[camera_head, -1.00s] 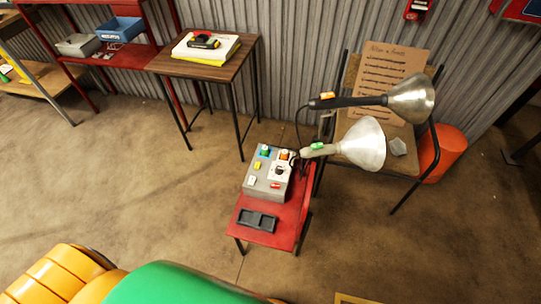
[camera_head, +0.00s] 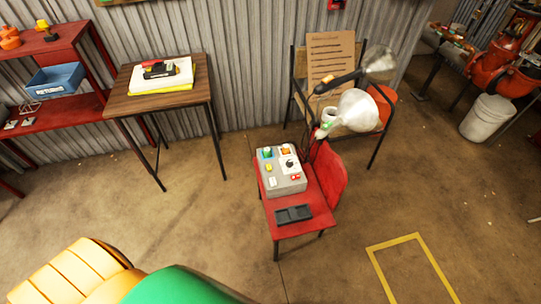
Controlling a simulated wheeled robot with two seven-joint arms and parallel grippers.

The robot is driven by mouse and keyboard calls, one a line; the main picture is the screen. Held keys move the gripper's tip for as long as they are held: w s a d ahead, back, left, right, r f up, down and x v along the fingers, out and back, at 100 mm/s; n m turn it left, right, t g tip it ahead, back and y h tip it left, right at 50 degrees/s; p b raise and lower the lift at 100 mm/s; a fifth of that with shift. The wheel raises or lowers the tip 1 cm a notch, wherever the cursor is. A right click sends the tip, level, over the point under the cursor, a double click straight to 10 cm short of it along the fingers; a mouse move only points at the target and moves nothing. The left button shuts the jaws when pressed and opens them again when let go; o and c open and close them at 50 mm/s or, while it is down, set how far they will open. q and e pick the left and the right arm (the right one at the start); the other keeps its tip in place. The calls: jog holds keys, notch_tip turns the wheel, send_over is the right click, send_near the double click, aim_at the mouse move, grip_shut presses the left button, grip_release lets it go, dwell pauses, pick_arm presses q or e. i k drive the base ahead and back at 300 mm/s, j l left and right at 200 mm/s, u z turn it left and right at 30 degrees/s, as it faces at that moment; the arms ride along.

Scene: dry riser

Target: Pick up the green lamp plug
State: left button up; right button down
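A grey control box (camera_head: 283,181) sits on the seat of a small red chair (camera_head: 330,180). Its top carries a green piece (camera_head: 267,153), which looks like the green lamp plug, at the back left. An orange piece (camera_head: 286,150) is beside it. Behind the box, a lamp with a pale shade (camera_head: 358,110) has a green mark near its neck (camera_head: 325,126). A second, darker lamp (camera_head: 378,64) is just behind it. How the cords run is too small to tell. Neither of my grippers is in view.
A dark tray (camera_head: 293,214) lies on the red seat's front. A wooden side table (camera_head: 130,78) with books stands left. A yellow floor outline (camera_head: 398,240) and open floor are at the right front.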

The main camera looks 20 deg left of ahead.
aim_at(267, 151)
jog(key=j+z, duration=0.3)
jog(key=j, duration=0.2)
jog(key=j+z, duration=0.3)
jog(key=j, duration=0.15)
jog(key=k+j+z, duration=0.1)
jog(key=j+z, duration=0.15)
jog(key=j, duration=0.25)
jog(key=k+j+z, duration=0.15)
jog(key=j+z, duration=0.15)
jog(key=j, duration=0.15)
jog(key=j+z, duration=0.35)
jog(key=j, duration=0.35)
jog(key=j+z, duration=0.3)
jog(key=j, duration=0.4)
jog(key=k+j+z, duration=0.15)
jog(key=j+z, duration=0.2)
jog(key=j, duration=0.3)
jog(key=i+j, duration=0.2)
jog(key=j, duration=0.15)
jog(key=i+j+z, duration=0.1)
jog(key=i+j, duration=0.1)
jog(key=j, duration=0.1)
